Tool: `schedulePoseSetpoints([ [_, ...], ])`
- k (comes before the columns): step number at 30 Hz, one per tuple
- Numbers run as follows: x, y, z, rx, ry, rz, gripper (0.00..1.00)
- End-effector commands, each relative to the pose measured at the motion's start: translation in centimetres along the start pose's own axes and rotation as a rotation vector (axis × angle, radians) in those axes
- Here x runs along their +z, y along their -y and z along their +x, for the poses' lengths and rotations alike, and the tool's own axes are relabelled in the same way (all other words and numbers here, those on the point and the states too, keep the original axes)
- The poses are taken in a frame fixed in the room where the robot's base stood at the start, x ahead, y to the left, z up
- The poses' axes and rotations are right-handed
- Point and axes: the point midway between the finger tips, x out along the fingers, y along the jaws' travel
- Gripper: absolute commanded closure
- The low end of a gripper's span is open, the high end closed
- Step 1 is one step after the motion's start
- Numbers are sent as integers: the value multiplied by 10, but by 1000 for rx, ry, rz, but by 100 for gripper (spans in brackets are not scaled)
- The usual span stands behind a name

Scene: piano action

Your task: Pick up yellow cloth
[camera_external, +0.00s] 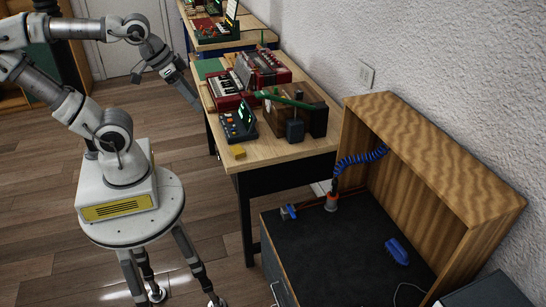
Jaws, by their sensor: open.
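A small yellow piece (238,152), which looks like the yellow cloth, lies on the near left corner of the wooden table (290,152). My gripper (190,95) is at the end of my arm, beside the table's left edge. It is up and to the left of the yellow piece in the picture, well apart from it. The gripper is open, with nothing seen in it. Its fingers are small and hard to make out here.
A dark calculator-like device (239,125) stands just behind the yellow piece. A red accordion-like instrument (262,68), a wooden box (300,108) and a green bar (288,99) fill the table. A dark bench (345,240) with a wooden hood (440,150) stands nearer.

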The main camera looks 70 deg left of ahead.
Motion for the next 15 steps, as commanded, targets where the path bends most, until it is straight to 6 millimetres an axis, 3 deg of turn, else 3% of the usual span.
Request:
schedulePoseSetpoints([
  [2,0,0,0,0,0,0,4],
  [11,0,0,1,-2,5,4,4],
  [15,0,4,14,-24,62,53,4],
])
